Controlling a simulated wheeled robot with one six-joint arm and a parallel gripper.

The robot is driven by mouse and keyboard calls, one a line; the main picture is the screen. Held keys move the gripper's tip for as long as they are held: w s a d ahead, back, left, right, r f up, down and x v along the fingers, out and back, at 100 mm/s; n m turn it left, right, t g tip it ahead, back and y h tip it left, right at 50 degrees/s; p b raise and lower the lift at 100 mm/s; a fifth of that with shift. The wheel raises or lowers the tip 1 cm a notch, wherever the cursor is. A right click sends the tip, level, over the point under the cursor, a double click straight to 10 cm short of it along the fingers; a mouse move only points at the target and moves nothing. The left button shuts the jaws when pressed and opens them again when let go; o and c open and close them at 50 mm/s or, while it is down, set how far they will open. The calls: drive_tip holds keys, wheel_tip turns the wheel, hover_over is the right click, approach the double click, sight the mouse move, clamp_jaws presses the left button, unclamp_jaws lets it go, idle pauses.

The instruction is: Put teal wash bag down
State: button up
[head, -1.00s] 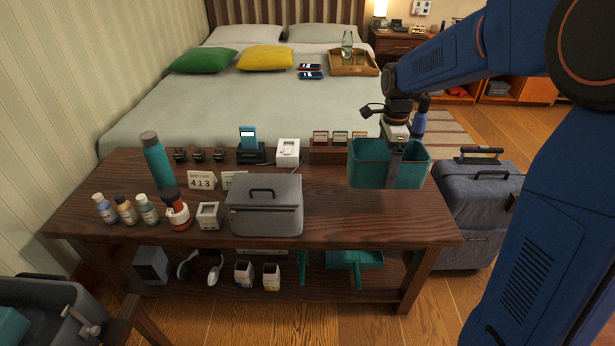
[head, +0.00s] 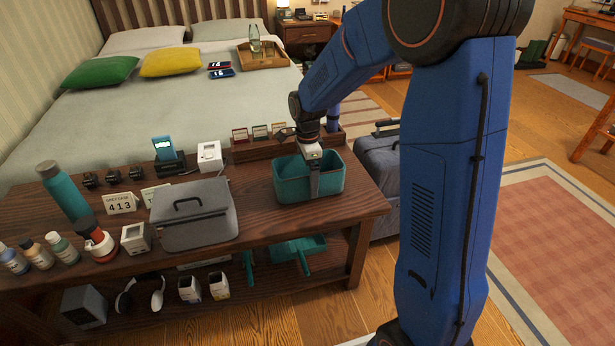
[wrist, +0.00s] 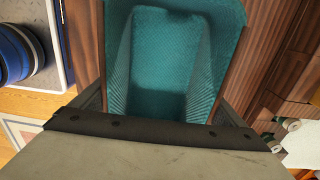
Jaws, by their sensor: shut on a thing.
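The teal wash bag (head: 290,186) is an open-topped, box-shaped bag at the right end of the dark wooden bench (head: 258,217). It is upright, with its base at or just above the bench top; I cannot tell whether it touches. My gripper (head: 314,174) comes down from above and is shut on the bag's wall, and one finger shows on the outer face. In the wrist view the bag's empty-looking teal inside (wrist: 165,60) fills the upper middle, between the fingers.
A grey lidded case (head: 195,222) stands left of the bag. A wooden box with cards (head: 240,151) is close behind it. A dark suitcase (head: 378,165) stands beyond the bench's right end. Bare bench top shows between case and bag.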

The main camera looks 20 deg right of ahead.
drive_tip(key=shift+f, duration=0.1)
drive_tip(key=o, duration=1)
wheel_tip(320, 180, up, 12)
drive_tip(key=s+d+r+n+t, duration=0.15)
drive_tip(key=s+r+n, duration=0.25)
drive_tip(key=s, duration=0.5)
drive_tip(key=s+d+r+n+t, duration=0.1)
drive_tip(key=s+d+r+n, duration=0.2)
drive_tip(key=s+n, duration=0.35)
drive_tip(key=shift+s+d+f+n+t, duration=0.45)
drive_tip(key=shift+s+n, duration=0.8)
drive_tip(key=shift+s, duration=1.7)
drive_tip(key=shift+s+d+f+n+t, duration=0.35)
drive_tip(key=shift+s+n, duration=0.9)
drive_tip(key=shift+s, duration=1.75)
drive_tip(key=shift+s+d+f+n+t, duration=0.45)
drive_tip(key=shift+s+n, duration=0.8)
drive_tip(key=shift+s, duration=1.7)
